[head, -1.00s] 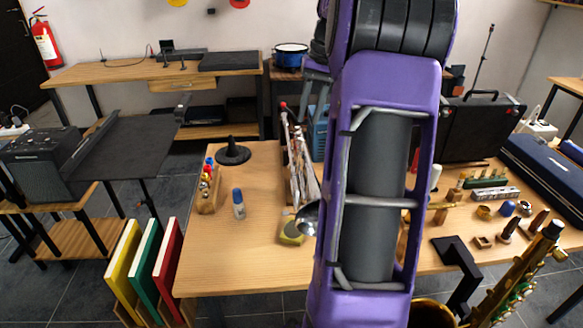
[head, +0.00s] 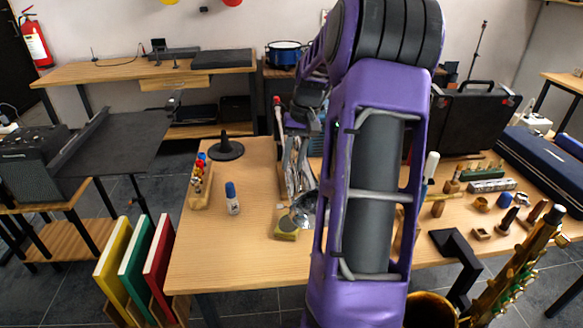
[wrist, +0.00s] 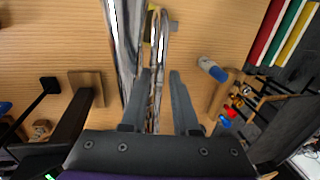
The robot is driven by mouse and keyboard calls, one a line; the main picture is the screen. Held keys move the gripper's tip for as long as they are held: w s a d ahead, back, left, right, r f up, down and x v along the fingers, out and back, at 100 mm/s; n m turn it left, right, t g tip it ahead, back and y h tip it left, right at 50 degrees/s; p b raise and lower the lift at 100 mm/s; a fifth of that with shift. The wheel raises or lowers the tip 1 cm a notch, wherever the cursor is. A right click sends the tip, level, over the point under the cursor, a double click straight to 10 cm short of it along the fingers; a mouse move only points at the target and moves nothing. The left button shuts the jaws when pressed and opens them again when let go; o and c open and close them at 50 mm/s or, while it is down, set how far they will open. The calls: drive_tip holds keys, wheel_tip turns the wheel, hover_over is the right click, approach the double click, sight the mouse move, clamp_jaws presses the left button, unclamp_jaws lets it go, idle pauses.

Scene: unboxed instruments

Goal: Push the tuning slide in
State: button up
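A silver brass instrument (head: 297,165) lies on the wooden table, partly hidden behind my arm in the head view. In the wrist view its wide silver tube (wrist: 124,40) runs beside a narrower pair of tubes (wrist: 160,45). I cannot tell for certain which of these is the tuning slide. My gripper (wrist: 161,72) is open above the instrument, one finger on each side of the narrow tubes in the picture. The left finger overlaps part of them. I cannot tell whether the fingers touch the tubes.
A blue-capped bottle (head: 232,198) and a wooden rack (head: 201,190) of small coloured-topped items stand left of the instrument. The table's front left (head: 225,265) is clear.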

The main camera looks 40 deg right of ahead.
drive_tip(key=shift+w+a+f, duration=0.1)
drive_tip(key=shift+f, duration=0.55)
clamp_jaws()
drive_tip(key=shift+r, duration=0.1)
idle(0.9)
